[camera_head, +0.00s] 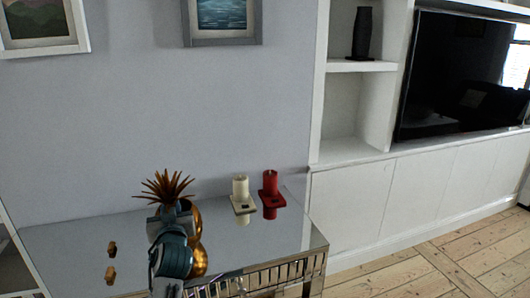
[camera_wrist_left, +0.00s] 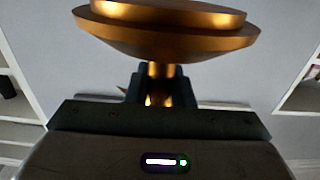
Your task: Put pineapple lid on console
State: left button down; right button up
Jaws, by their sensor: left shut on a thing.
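The pineapple lid shows in the head view as spiky brown-gold leaves (camera_head: 167,187) just beyond my left gripper (camera_head: 168,211). In the left wrist view a gold, round, stepped disc (camera_wrist_left: 165,38) with a narrow stem fills the top, and my left gripper (camera_wrist_left: 160,98) is shut on that stem. The console (camera_head: 85,240) is a mirror-topped table in the lower part of the head view. Rounded gold surfaces (camera_head: 195,259) show beside my left wrist, partly hidden; I cannot tell which are reflections. Whether the lid touches the console is hidden. My right gripper is not in view.
A white shelf unit (camera_head: 345,150) stands at right. Framed pictures hang above.

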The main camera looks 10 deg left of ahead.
pick_arm(q)
jog(key=s+d+f+h, duration=0.1)
jog(key=f, duration=0.1)
jog(key=s+d+f+m+h, duration=0.1)
jog(key=d+f, duration=0.1)
jog(key=d+f+m+t+h, duration=0.1)
jog(key=shift+s+d+f, duration=0.2)
jog(key=shift+s+f, duration=0.2)
jog(key=s+d+f+m+h, duration=0.1)
jog(key=s+d+f+h, duration=0.1)
jog(key=s, duration=0.7)
jog(key=s+d+f+m+t+h, duration=0.1)
jog(key=s+d+f+m+h, duration=0.1)
jog(key=s+d+f, duration=0.3)
jog(key=s+d+h, duration=0.1)
jog(key=s+d, duration=0.1)
jog(key=s, duration=0.2)
jog(key=shift+d, duration=0.2)
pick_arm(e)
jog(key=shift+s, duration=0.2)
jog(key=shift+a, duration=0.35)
